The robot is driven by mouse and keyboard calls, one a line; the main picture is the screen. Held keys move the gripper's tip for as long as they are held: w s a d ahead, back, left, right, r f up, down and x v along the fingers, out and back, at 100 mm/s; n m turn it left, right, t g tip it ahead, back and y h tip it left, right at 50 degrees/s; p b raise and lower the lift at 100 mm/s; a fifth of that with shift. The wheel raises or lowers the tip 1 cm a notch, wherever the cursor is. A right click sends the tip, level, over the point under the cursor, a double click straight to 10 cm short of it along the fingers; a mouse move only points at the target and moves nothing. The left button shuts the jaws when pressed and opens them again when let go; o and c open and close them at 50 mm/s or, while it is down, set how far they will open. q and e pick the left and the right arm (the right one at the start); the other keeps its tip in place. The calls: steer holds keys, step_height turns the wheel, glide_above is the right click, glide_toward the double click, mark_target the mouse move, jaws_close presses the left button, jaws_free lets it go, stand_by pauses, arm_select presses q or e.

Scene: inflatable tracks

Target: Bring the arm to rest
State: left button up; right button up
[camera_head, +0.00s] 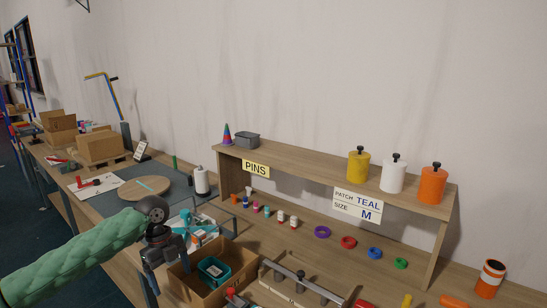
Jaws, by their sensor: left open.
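My left arm, in a green quilted sleeve, comes in from the lower left of the head view. Its dark left gripper (161,258) hangs above the left edge of an open cardboard box (196,285) on the workbench. The gripper is open, and I see nothing held in it. The fingertips are small and dark, and whether they touch the box is unclear. A teal tray (213,269) sits inside the box, right of the gripper. My right gripper is out of view.
A white tray (207,229) with teal items lies behind the gripper. A wooden shelf (308,171) carries yellow, white and orange canisters. Coloured rings, including a purple one (322,232), lie under it. A metal-bar fixture (300,281) stands right of the box. A round wooden board (144,188) lies farther left.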

arm_select(q)
steer(key=a, duration=0.5)
steer(key=s+a+f+n+t+y, duration=0.1)
steer(key=s+a+f+n, duration=0.3)
steer(key=f, duration=0.5)
steer(key=s+a+f+n+t+y, duration=0.1)
steer(key=a+f+n, duration=0.2)
steer(key=a+f, duration=0.45)
steer(key=s+a+f+n+t+y, duration=0.1)
steer(key=s+a+f+n, duration=0.25)
steer(key=f, duration=0.75)
steer(key=s+a+f+n+t+y, duration=0.1)
steer(key=s+a+f+n+y, duration=0.2)
steer(key=s+a+f, duration=0.65)
steer(key=s+a+f+n+t+y, duration=0.1)
steer(key=s+a+f+n+y, duration=0.3)
steer(key=s+a, duration=0.9)
steer(key=s+d+f+n+g+h, duration=0.1)
steer(key=s+d+f+h, duration=0.3)
steer(key=d, duration=0.9)
steer(key=s+d+f+n, duration=0.2)
steer(key=d+f, duration=0.5)
steer(key=d, duration=0.6)
steer(key=s+d+f+n+g+h, duration=0.1)
steer(key=s+d+f+h, duration=0.3)
steer(key=d, duration=0.9)
steer(key=d+f+n, duration=0.1)
steer(key=d, duration=1.3)
steer(key=shift+w+d+h, duration=0.3)
steer(key=shift+w, duration=0.1)
